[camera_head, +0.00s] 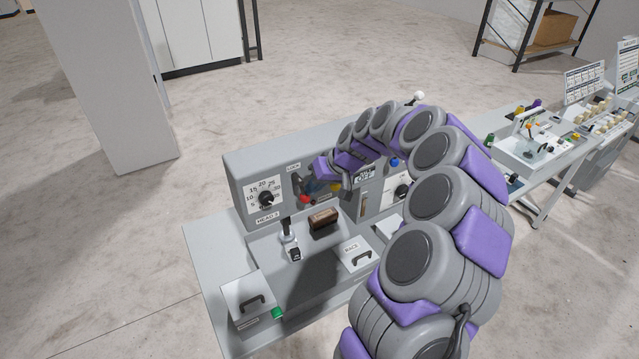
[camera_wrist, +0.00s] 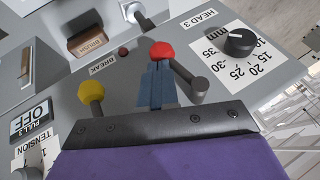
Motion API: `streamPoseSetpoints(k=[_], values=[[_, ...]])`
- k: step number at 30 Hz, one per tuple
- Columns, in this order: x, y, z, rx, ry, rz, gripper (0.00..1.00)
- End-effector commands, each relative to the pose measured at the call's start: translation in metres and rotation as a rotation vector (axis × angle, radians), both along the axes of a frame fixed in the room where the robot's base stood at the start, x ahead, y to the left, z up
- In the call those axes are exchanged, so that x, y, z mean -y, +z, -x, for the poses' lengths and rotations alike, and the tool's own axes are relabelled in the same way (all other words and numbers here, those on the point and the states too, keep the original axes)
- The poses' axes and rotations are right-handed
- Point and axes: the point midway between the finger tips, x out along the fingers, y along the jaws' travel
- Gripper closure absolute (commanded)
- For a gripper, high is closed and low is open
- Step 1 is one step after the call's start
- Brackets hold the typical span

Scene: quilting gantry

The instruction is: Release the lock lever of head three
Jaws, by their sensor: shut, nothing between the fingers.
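The head three panel (camera_head: 238,172) carries a HEAD 3 label, which also shows in the wrist view (camera_wrist: 198,19). A lever with a red ball knob (camera_wrist: 162,51) runs to a grey round hub (camera_wrist: 198,88). The red knob (camera_head: 305,199) also shows in the head view, below a small label that seems to read LOCK (camera_head: 293,166). My gripper (camera_wrist: 157,68) has its blue fingers shut and empty, with the tips right at the red knob. I cannot tell whether they touch it. In the head view my arm hides part of the panel.
A yellow-knobbed lever (camera_wrist: 91,93) stands beside my gripper. A black dial (camera_wrist: 238,42) is near the lever hub. A brown brush block (camera_head: 323,218) and a small upright post (camera_head: 287,230) stand below the panel. A second bench (camera_head: 553,165) is at the right.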

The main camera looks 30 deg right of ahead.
Motion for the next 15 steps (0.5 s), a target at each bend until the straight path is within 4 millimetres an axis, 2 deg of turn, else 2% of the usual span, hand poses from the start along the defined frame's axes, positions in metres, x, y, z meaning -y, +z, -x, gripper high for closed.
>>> streamPoseSetpoints(k=[8,15], values=[[0.0,-0.001,0.0,0.0,-0.001,-0.008,1.0],[-0.01,-0.009,-0.002,-0.005,-0.001,-0.131,1.0]])
